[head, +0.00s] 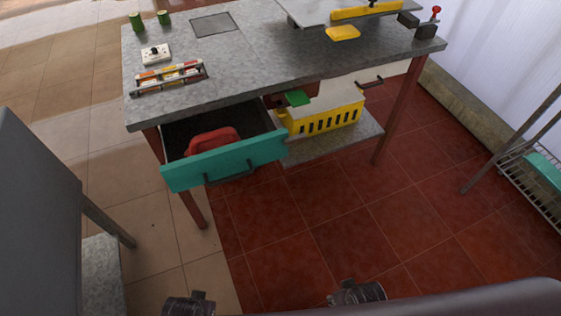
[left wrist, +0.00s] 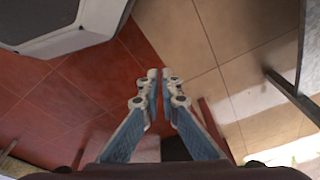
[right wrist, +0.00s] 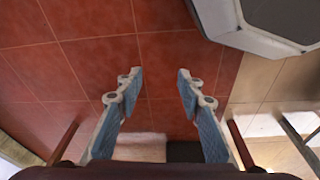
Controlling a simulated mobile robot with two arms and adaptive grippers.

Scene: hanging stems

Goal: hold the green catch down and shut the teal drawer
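The teal drawer (head: 225,163) is pulled out from under the grey-topped bench, with a dark handle (head: 229,175) on its front. A red container (head: 212,141) is inside it. The green catch (head: 297,98) is under the bench top, just right of the drawer. My left gripper (left wrist: 159,74) is shut and empty, with its fingertips nearly touching. My right gripper (right wrist: 159,72) is open and empty. Both are apart from the drawer and catch, over the floor. In the head view only dark parts of my arms show at the bottom edge, and the fingers are hidden.
The bench top (head: 250,62) holds a tool rack (head: 170,77), a white switch box (head: 156,54) and green cylinders (head: 164,17). A yellow basket (head: 325,116) stands on the lower shelf (head: 340,143). A grey cabinet (head: 40,220) is at left. Red floor before the bench is clear.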

